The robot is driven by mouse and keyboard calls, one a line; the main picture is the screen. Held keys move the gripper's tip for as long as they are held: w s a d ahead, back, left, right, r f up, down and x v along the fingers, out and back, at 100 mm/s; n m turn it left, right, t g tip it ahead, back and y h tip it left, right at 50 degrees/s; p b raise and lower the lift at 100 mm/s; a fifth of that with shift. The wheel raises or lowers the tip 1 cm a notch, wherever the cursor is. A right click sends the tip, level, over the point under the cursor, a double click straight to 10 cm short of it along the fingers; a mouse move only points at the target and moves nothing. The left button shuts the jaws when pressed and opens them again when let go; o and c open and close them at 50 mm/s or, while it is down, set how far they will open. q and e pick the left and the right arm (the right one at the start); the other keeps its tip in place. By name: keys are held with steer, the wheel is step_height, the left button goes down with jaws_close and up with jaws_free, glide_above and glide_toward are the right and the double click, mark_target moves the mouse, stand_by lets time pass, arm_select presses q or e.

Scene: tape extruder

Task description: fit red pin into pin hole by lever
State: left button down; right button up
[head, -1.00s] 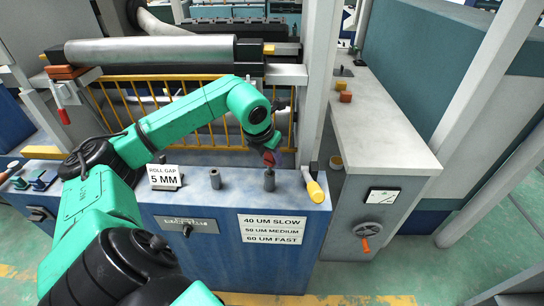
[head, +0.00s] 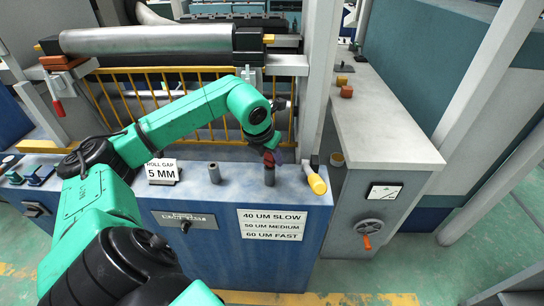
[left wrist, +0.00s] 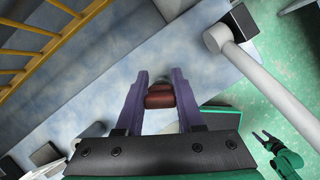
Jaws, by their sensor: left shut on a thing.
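The red pin (head: 268,157) is held between the fingers of my left gripper (head: 272,154), just above a dark grey upright cylinder (head: 269,176) on the blue cabinet top by the lever. The pin also shows in the left wrist view (left wrist: 160,98), between the two purple fingers, with a grey rounded top behind it. I cannot tell whether pin and cylinder touch, and the hole's opening is hidden. My right gripper (left wrist: 264,138) shows small and apparently open at the right of the left wrist view.
A second grey cylinder (head: 214,173) stands to the left, beside the "ROLL GAP 5 MM" sign (head: 162,171). A yellow railing (head: 170,100) and a metal roller (head: 150,40) lie behind. A white post (head: 316,80) rises behind the lever. A grey counter (head: 375,130) is at right.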

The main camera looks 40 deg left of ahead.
arm_select(q)
steer(key=shift+f+b, duration=0.35)
steer(key=shift+f, duration=0.15)
steer(key=shift+c, duration=2.2)
jaws_free()
steer(key=shift+r, duration=0.1)
steer(key=v, duration=1.4)
steer(key=shift+r, duration=0.2)
